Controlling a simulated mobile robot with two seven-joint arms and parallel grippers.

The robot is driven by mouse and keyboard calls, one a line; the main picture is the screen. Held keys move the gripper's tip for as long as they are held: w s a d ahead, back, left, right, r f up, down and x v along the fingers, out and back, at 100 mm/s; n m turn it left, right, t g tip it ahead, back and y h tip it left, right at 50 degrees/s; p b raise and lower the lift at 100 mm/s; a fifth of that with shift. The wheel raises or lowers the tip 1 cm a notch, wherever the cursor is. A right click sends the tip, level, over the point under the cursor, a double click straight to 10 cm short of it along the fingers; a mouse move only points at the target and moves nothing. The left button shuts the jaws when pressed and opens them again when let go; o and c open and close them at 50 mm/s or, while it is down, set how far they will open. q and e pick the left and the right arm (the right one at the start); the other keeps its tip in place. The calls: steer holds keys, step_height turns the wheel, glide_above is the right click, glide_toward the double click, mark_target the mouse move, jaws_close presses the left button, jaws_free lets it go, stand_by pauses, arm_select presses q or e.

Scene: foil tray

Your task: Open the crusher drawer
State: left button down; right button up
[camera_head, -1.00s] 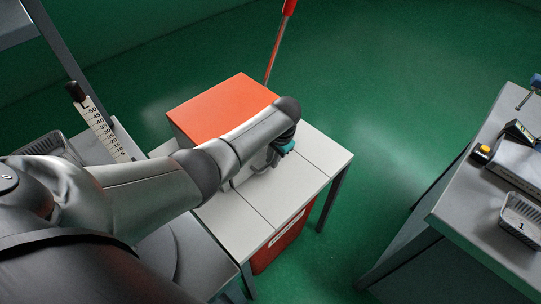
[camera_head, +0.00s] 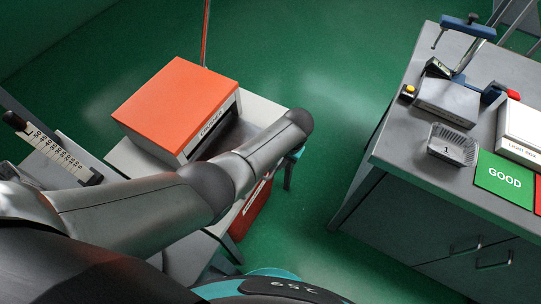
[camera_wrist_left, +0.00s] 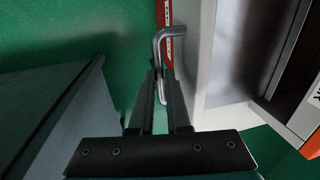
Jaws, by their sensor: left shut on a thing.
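The crusher (camera_head: 175,100) is an orange-topped box with a label on its front edge, standing on a light table. Below the label is a dark opening, partly hidden by my left arm. In the left wrist view the crusher drawer (camera_wrist_left: 206,55) stands pulled out, its dark inside (camera_wrist_left: 248,45) showing between its pale front and the crusher body. Its bent metal handle (camera_wrist_left: 163,50) lies between the fingers of my left gripper (camera_wrist_left: 161,82), which is shut on it. In the head view that gripper is mostly hidden behind my arm. My right gripper is not in view.
A red bin (camera_head: 252,212) stands under the table. A gauge (camera_head: 48,148) stands at left.

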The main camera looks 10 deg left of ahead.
arm_select(q)
steer(key=c, duration=0.9)
jaws_free()
steer(key=d+r+p, duration=0.1)
steer(key=r+p, duration=0.1)
steer(key=r, duration=0.3)
steer(key=r+p, duration=0.2)
steer(key=r, duration=0.3)
steer(key=s+d+r+p, duration=0.1)
steer(key=r+p, duration=0.2)
steer(key=r, duration=0.2)
steer(key=shift+d, duration=0.3)
